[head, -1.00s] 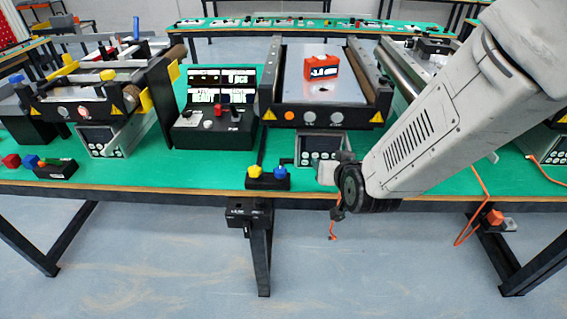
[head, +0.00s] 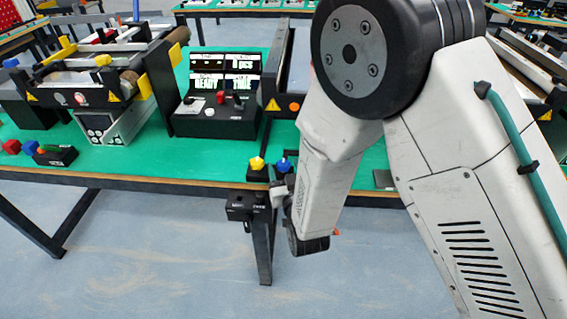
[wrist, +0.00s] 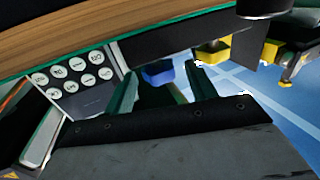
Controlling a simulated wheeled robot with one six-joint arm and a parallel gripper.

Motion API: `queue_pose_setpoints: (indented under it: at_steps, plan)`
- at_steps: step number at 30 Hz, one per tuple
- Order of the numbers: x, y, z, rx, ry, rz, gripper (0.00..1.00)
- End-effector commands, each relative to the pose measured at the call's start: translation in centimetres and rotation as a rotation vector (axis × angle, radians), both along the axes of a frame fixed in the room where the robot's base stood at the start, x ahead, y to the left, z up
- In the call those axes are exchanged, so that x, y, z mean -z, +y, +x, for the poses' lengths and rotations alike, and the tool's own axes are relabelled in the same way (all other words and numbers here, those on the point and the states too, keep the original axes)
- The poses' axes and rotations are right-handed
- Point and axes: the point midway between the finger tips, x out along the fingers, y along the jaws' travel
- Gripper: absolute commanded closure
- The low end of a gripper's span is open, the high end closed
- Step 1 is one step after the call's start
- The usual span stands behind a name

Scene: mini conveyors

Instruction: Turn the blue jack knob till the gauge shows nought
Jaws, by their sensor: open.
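The blue knob (head: 283,164) stands on a small black box at the front edge of the green bench, to the right of a yellow knob (head: 257,163). In the wrist view the blue knob (wrist: 158,73) shows between my fingertips, and the yellow knob (wrist: 212,51) is off to the right. My gripper (wrist: 161,76) is open and empty, with its two fingers either side of the blue knob in the picture. I cannot tell whether they reach around it. In the head view my arm hides the gauge and most of its conveyor.
A black display console (head: 217,115) stands behind the knobs. Another conveyor (head: 95,80) is at the left, with a small box of coloured knobs (head: 57,156) before it. A keypad panel (wrist: 75,80) is left of my fingers. A dark block (head: 246,207) hangs under the bench edge.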

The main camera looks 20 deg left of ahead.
Motion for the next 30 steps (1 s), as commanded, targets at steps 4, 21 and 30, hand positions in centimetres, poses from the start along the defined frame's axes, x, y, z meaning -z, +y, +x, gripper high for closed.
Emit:
queue_pose_setpoints:
  at_steps: [4,21,30]
  plan:
    - [0.0,0.8,1.4,0.000,0.000,0.000,0.44]
    - [0.0,1.0,1.8,0.000,0.000,-0.001,0.89]
    - [0.0,0.9,1.9,-0.035,0.002,-0.001,0.89]
